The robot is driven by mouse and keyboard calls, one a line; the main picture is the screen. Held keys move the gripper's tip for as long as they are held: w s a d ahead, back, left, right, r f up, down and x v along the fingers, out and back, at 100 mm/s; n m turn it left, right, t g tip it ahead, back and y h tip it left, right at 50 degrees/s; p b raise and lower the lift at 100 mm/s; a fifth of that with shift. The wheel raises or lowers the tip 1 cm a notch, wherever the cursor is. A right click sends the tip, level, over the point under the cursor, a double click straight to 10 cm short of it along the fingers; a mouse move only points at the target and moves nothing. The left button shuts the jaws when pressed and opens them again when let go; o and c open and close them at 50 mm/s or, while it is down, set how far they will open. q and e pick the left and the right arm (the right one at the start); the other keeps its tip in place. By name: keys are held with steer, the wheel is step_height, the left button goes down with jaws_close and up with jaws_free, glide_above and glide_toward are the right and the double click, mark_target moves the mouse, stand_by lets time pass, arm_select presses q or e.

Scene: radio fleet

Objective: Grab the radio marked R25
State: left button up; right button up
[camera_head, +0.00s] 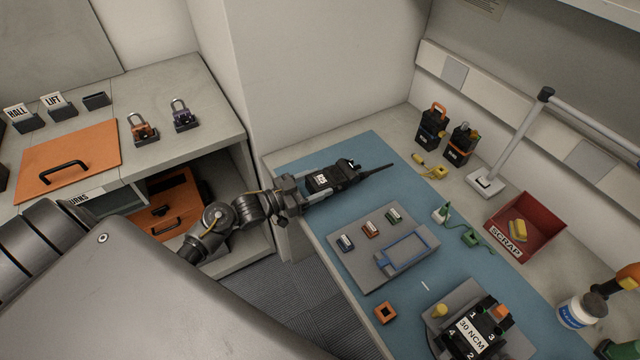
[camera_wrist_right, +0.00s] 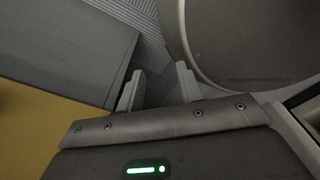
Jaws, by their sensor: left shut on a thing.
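A black handheld radio (camera_head: 332,178) with a thin antenna pointing right shows in the head view, at the back left of the blue mat. It has a small white label whose marking is too small to read surely. My left gripper (camera_head: 303,189) is shut on the radio's left end, and its fingers hide part of it. I cannot tell whether the radio touches the mat. My right gripper (camera_wrist_right: 159,88) shows in the right wrist view with its two fingers apart and nothing between them.
A red SCRAP bin (camera_head: 545,208) and a lamp post (camera_head: 515,140) stand right. Padlocks (camera_head: 143,129) sit on the left cabinet, above an open compartment.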

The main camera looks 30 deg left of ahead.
arm_select(q)
step_height(320, 180, up, 3)
steer(key=shift+f, duration=0.2)
steer(key=s+a+r+b, duration=0.1)
steer(key=s+a+r, duration=0.2)
steer(key=s+r, duration=0.7)
steer(key=s, duration=0.3)
steer(key=shift+s+b, duration=0.3)
steer(key=shift+s, duration=0.05)
